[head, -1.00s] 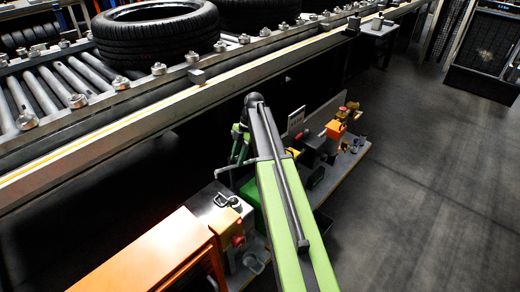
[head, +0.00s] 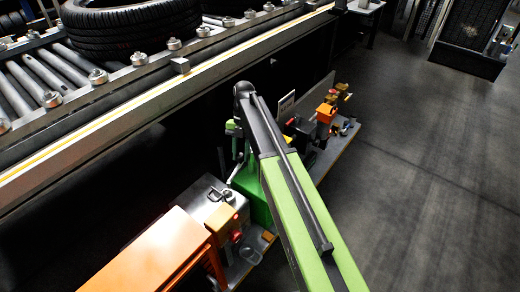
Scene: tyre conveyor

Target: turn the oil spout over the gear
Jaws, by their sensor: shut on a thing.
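My gripper (head: 238,150) hangs at the end of my green and black arm, beside the green housing (head: 253,203) on the low bench. It is shut on the oil spout (head: 233,174), a thin grey rod. The spout slants down and left from the gripper towards the grey-topped metal box (head: 205,192). The jaws are small and dark here, and my arm hides part of the housing. I cannot make out the gear in this view.
An orange cabinet (head: 150,255) stands at the front left of the bench. Small orange and black parts (head: 325,113) sit at the bench's far end. The conveyor (head: 150,100) with tyres (head: 130,25) runs behind.

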